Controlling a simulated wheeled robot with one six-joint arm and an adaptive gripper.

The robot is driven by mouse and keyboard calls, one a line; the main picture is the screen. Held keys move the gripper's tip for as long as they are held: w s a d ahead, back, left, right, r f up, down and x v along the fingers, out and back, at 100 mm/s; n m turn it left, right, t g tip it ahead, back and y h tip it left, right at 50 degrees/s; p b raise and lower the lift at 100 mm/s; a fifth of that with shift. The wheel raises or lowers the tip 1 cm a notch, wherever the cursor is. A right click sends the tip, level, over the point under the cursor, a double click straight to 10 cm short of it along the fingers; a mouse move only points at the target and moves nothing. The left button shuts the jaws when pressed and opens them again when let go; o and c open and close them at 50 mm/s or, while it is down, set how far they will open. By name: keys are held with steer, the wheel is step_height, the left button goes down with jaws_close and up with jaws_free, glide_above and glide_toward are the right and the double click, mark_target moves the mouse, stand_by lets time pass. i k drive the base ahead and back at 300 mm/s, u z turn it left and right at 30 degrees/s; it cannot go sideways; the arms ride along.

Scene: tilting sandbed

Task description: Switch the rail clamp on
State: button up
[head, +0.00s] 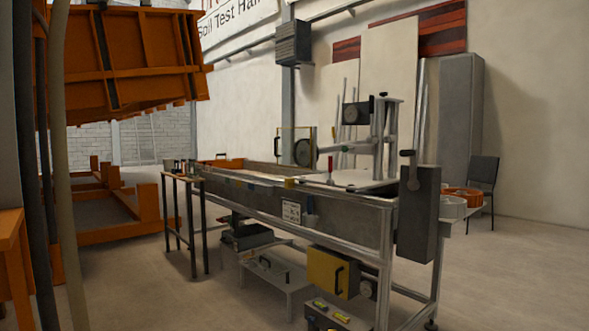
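The sandbed (345,220) is a long grey metal trough on a tubular frame in the middle of the head view. A small upright lever with a red top (330,170) stands on its top near the right part. A larger grey lever (409,165) rises from a tall dark box (417,215) at the near right end. I cannot tell which of these, if either, is the rail clamp, nor its on or off position. My gripper is not in view.
A yellow box (327,273) hangs under the bed, near a low bench (275,278). A small table (183,181) with small items stands at the left end. An orange steel structure (130,60) fills the left. A chair (483,172) stands right. Floor at front right is clear.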

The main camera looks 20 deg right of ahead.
mark_target(330, 170)
steer(key=z, duration=0.2)
steer(key=i, duration=1.4)
steer(key=u, duration=0.45)
steer(key=i, duration=0.8)
steer(key=z, duration=0.65)
